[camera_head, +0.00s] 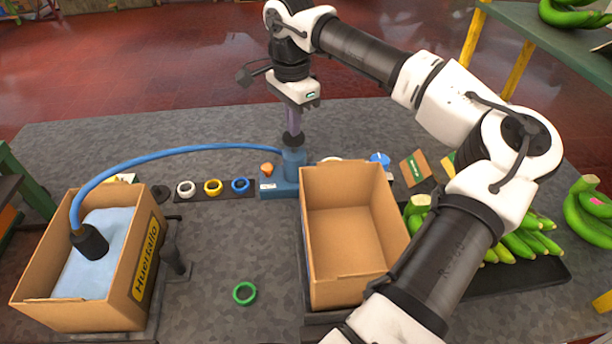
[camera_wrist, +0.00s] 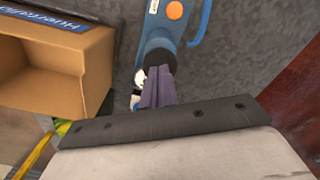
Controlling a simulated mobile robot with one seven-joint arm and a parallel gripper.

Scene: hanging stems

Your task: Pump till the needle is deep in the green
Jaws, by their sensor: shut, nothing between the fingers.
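The blue pump (camera_head: 294,162) stands upright on a blue base at the back middle of the table. My gripper (camera_head: 293,139) is shut and points down right over the pump's top. In the wrist view its closed fingers (camera_wrist: 157,90) reach the dark round knob (camera_wrist: 160,57) of the pump; I cannot tell if they press on it. A blue hose (camera_head: 170,152) runs from the pump to a black fitting (camera_head: 90,242) on the pale blue bag (camera_head: 98,262) inside the left box. No gauge needle or green zone can be read in either view.
An open, empty cardboard box (camera_head: 345,172) stands just right of and in front of the pump. The left cardboard box (camera_head: 148,262) holds the bag. White, yellow and blue rings (camera_head: 213,187) lie behind; a green ring (camera_head: 244,293) lies in front. Bananas (camera_head: 530,238) are at right.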

